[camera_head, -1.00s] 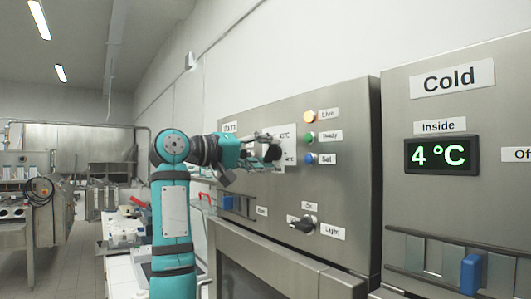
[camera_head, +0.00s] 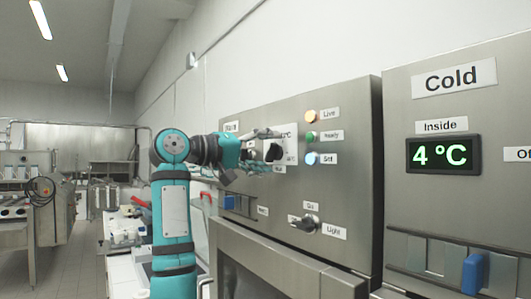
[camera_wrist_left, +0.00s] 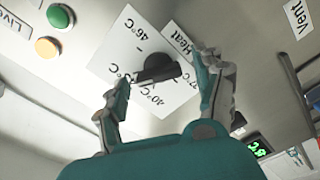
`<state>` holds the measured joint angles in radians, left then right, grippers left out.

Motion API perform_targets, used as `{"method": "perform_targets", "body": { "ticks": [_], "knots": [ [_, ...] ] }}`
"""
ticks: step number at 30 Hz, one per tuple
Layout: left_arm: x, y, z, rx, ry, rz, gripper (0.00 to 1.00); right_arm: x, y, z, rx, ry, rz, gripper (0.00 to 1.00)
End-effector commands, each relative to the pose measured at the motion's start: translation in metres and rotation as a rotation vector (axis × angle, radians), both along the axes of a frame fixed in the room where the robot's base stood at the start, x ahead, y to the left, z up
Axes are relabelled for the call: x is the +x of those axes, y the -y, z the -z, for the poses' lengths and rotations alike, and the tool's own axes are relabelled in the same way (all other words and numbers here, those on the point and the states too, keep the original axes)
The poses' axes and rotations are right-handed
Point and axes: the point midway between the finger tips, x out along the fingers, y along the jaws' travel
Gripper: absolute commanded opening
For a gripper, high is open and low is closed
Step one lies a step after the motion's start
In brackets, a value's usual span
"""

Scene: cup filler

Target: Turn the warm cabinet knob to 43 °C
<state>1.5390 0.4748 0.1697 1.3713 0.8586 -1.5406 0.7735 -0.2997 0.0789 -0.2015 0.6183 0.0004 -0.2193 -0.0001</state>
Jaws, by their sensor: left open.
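The warm cabinet knob (camera_head: 273,151) is black and sits on a white dial plate (camera_head: 290,143) on the steel warm cabinet (camera_head: 350,130). In the left wrist view the knob (camera_wrist_left: 158,69) has a raised bar, and the plate around it (camera_wrist_left: 150,40) shows 46 °C and 40 °C; other marks are partly covered. I cannot read the exact setting. My left gripper (camera_head: 258,150) is at the knob. In the left wrist view its open fingers (camera_wrist_left: 160,80) stand on either side of the knob, apart from it. My right gripper is not in view.
A Light knob (camera_head: 306,223) and a blue latch (camera_head: 227,203) are below. The cold cabinet display (camera_head: 442,155) reads 4 °C.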

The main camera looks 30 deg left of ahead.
Motion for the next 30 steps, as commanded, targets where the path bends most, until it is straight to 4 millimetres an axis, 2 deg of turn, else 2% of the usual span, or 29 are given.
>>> {"method": "perform_targets", "body": {
  "ticks": [5, 12, 18, 23, 30],
  "knots": [
    [-0.021, -0.010, 0.000, 0.000, 0.003, -0.004, 0.69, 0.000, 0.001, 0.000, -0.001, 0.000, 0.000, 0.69],
    [-0.070, -0.031, 0.000, 0.001, 0.003, -0.007, 0.69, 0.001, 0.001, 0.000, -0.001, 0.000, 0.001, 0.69],
    [-0.099, -0.042, 0.000, 0.000, 0.003, -0.004, 0.69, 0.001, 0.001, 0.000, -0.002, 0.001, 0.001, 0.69],
    [-0.109, -0.046, 0.000, -0.001, 0.001, -0.003, 0.69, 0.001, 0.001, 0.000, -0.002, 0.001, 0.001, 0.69],
    [-0.110, -0.046, 0.000, -0.002, 0.001, -0.001, 0.69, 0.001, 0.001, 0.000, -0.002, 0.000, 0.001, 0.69]
  ]
}}
